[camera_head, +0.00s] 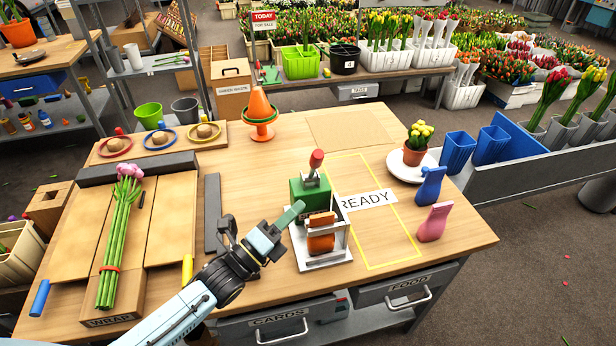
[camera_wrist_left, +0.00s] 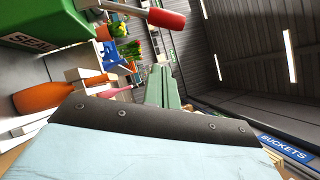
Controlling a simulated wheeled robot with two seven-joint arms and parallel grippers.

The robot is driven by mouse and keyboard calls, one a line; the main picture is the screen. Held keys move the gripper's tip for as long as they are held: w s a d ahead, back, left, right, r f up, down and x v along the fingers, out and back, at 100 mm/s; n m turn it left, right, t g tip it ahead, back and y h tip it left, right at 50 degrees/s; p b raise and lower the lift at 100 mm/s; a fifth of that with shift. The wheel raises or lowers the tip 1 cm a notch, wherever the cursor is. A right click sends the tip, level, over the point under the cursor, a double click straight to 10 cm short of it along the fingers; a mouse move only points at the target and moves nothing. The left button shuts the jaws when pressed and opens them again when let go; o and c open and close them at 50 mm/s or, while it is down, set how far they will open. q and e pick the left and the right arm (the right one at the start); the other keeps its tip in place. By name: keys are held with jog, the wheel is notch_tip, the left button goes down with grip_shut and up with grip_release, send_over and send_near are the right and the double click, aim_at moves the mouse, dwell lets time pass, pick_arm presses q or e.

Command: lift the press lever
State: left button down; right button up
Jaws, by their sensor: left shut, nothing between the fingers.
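The press is a green box (camera_head: 309,192) standing on the bench behind a white tray (camera_head: 325,262). Its lever is a short metal rod with a red handle (camera_head: 316,159), sticking up above the box. In the left wrist view the green box (camera_wrist_left: 45,22), marked SEAL, is at upper left, and the red handle (camera_wrist_left: 166,19) is at the top. My left gripper (camera_head: 293,214) is in front of and left of the press, below the handle. Its green fingers (camera_wrist_left: 163,86) are shut, empty and apart from the handle. My right gripper is not in view.
An orange piece (camera_head: 320,240) stands in the white tray, close right of my gripper. A READY card (camera_head: 367,199) lies in a yellow outline to the right. A dark bar (camera_head: 212,212) lies left of the press. A bunch of pink tulips (camera_head: 122,235) lies farther left.

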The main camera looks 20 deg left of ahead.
pick_arm(q)
jog(key=w+r+p, duration=0.1)
jog(key=w+r, duration=0.2)
jog(key=w, duration=0.4)
jog(key=shift+w+d, duration=0.2)
jog(key=shift+d, duration=0.15)
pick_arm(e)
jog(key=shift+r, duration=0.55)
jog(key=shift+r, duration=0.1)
